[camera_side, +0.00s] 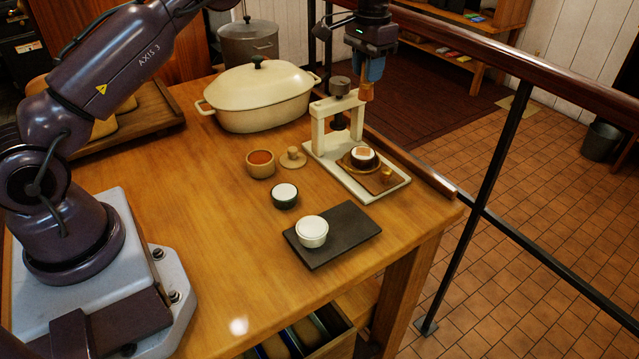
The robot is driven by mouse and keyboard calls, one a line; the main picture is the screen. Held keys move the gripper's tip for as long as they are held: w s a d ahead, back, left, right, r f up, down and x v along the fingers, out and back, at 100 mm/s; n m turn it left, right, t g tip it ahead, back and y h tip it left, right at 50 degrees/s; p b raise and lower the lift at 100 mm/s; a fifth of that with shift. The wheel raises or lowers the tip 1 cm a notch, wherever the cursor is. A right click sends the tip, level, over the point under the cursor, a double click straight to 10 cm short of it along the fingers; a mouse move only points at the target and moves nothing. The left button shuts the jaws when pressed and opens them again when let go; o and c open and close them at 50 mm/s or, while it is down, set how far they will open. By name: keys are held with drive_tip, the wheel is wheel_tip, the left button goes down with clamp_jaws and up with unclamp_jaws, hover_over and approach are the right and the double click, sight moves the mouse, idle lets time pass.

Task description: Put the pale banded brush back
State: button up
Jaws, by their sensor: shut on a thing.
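My gripper (368,80), with blue fingers, is at the top centre, above the table's far right edge, close to the right of the cream press. It is shut on an orange-brown thing (366,91) that looks like a brush and points downward. Most of the brush is hidden by the fingers, and I cannot make out a pale band. It is held in the air, apart from the table as far as I can tell.
The cream press (318,128) stands on a pale board with a small dish on it. A lidded cream pot (258,97) is behind left. A wooden cup (261,165), a dark cup (284,197) and a dark slab (347,242) with a white-topped cup are nearer.

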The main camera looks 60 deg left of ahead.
drive_tip(key=s+d+f+n, duration=0.1)
drive_tip(key=s+f, duration=0.2)
drive_tip(key=s, duration=1)
drive_tip(key=s+d+f+n, duration=0.1)
drive_tip(key=s+f+n, duration=0.15)
drive_tip(key=s, duration=1.05)
drive_tip(key=shift+m, duration=0.35)
drive_tip(key=shift+w+a+f, duration=0.35)
drive_tip(key=shift+w+f, duration=1.85)
drive_tip(key=shift+w, duration=0.15)
drive_tip(key=shift+w+a+f, duration=0.4)
drive_tip(key=shift+w+f, duration=1.8)
drive_tip(key=shift+w, duration=0.2)
drive_tip(key=shift+w+a+f, duration=0.35)
drive_tip(key=shift+w+f, duration=1.85)
drive_tip(key=shift+w, duration=0.15)
drive_tip(key=o, duration=0.9)
drive_tip(key=shift+f, duration=0.15)
